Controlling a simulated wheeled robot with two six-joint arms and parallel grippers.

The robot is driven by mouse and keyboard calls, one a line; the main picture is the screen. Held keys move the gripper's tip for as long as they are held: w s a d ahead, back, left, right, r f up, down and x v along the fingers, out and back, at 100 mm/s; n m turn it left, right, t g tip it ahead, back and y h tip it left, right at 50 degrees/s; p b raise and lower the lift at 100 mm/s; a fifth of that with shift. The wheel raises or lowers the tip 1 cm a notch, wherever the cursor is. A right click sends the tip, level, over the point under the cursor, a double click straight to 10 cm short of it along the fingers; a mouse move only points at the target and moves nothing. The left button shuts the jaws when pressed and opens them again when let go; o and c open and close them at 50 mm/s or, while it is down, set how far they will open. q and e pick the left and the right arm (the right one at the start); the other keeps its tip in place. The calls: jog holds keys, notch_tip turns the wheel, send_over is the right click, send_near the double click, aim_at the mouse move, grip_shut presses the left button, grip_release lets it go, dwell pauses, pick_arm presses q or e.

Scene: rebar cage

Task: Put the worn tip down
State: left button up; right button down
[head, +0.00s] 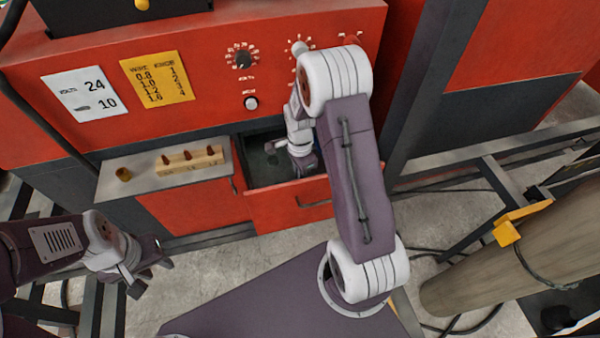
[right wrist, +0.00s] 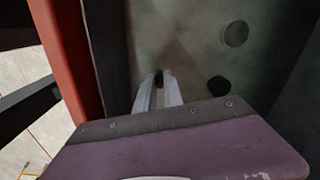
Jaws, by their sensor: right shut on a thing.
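My right gripper (right wrist: 158,92) reaches down into the open red drawer (head: 292,212) of the machine. Its fingers are shut on a small dark piece, taken as the worn tip (right wrist: 159,78), which shows between the fingertips in the right wrist view. I cannot tell whether the tip touches the drawer floor. In the head view my own arm partly hides the drawer, and the tip cannot be made out. My left gripper (head: 150,277) is open and empty, above the floor left of the drawer.
A grey shelf (head: 135,190) left of the drawer bears a wooden block (head: 190,160) with several dark tips and a small brass-coloured piece (head: 123,174). Two dark round spots (right wrist: 235,33) show on the drawer floor. A large cylinder (head: 520,240) lies at the right.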

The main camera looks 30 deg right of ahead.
jog(key=shift+w+f, duration=0.1)
jog(key=shift+f, duration=0.25)
jog(key=shift+f, duration=0.1)
jog(key=shift+f, duration=0.1)
jog(key=c, duration=1.5)
grip_release()
jog(key=shift+o, duration=0.2)
jog(key=shift+r, duration=0.2)
notch_tip(320, 180, up, 12)
jog(key=b, duration=0.2)
